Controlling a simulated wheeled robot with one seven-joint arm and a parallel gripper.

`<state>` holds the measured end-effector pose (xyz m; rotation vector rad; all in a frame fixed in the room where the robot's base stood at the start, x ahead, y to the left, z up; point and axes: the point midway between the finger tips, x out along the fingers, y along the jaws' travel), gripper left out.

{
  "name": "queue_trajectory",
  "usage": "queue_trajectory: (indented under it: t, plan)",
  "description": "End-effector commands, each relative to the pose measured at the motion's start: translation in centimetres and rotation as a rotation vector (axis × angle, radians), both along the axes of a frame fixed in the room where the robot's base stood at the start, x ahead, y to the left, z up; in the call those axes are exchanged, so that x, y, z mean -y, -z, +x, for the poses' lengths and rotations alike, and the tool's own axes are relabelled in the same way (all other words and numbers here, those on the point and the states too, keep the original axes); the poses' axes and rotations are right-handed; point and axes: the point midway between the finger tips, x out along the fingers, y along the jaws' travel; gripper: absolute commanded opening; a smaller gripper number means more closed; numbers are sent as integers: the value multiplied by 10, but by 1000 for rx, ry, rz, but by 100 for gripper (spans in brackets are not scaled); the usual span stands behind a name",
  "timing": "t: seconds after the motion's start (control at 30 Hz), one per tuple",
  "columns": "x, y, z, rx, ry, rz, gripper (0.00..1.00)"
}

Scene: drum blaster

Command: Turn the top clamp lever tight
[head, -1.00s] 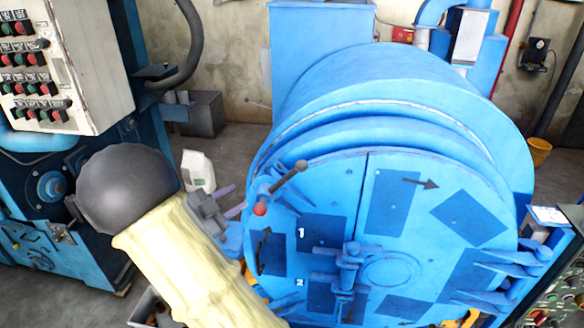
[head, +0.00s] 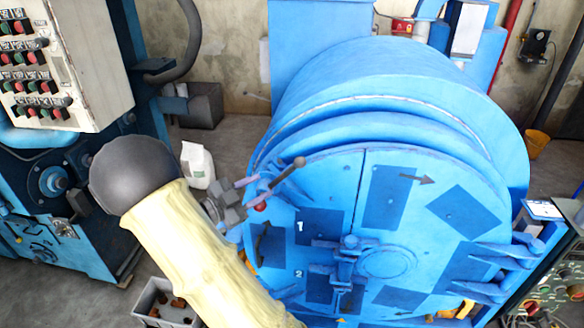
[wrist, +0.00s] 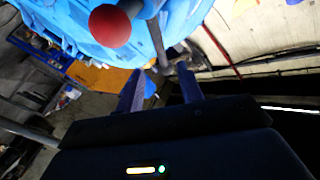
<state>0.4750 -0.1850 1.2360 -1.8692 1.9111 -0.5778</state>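The top clamp lever (head: 282,177) is on the upper left edge of the blue drum door (head: 335,188). It is a dark rod with a black knob at its upper right end and a red ball (head: 261,207) near its lower left. My gripper (head: 251,194) is just left of the lever, with its purple fingers spread. In the wrist view my gripper (wrist: 160,78) is open, and the red ball (wrist: 110,26) is beyond the left finger. The rod (wrist: 155,40) runs toward the gap between the fingertips; whether they touch it I cannot tell.
A lower clamp and central latch (head: 347,262) are on the door. A control cabinet (head: 65,65) stands at left, with a white bag (head: 197,165) behind my arm. A grey bin (head: 165,303) is at the bottom. A console (head: 555,270) is at right.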

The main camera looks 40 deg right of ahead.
Motion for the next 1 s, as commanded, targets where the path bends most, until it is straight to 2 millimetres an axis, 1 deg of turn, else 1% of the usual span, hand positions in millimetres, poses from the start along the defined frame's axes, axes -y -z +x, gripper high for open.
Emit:
queue_trajectory:
  t: [0.03,0.3,0.5,0.6,0.77,1.0]
  plan:
    - [10,-3,-1,-2,3,-1,37]
    - [58,-3,-2,-3,3,-1,37]
    - [93,-3,-3,-3,5,0,37]
    - [107,-2,-3,-1,4,0,37]
    - [118,-1,-3,-1,1,0,37]
    - [119,0,-3,0,1,1,37]
